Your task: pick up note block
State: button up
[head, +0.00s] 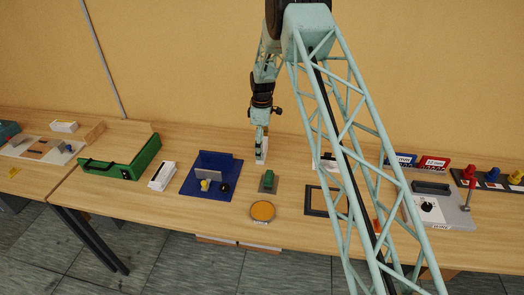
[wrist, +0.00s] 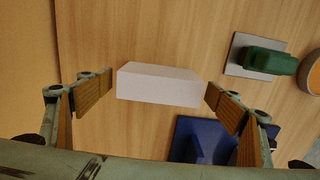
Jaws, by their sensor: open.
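The note block is a plain white, box-shaped block (wrist: 158,85). In the wrist view it lies between the two fingers of my gripper (wrist: 160,97), with a gap on each side. My gripper is open and its wood-coloured finger pads face the block's two ends. In the head view my gripper (head: 262,138) points down at the back of the table, and the white block (head: 261,157) shows partly behind and below it. I cannot tell the exact height of the fingers over the table.
A green object on a grey plate (head: 268,183) stands in front of the block. A blue base (head: 196,192) with small parts lies to the left. An orange disc (head: 263,211) is near the front edge. A dark frame (head: 326,201) lies to the right. The wall (head: 180,60) is close behind.

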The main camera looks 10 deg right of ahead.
jog(key=shift+f, duration=0.9)
jog(key=c, duration=1)
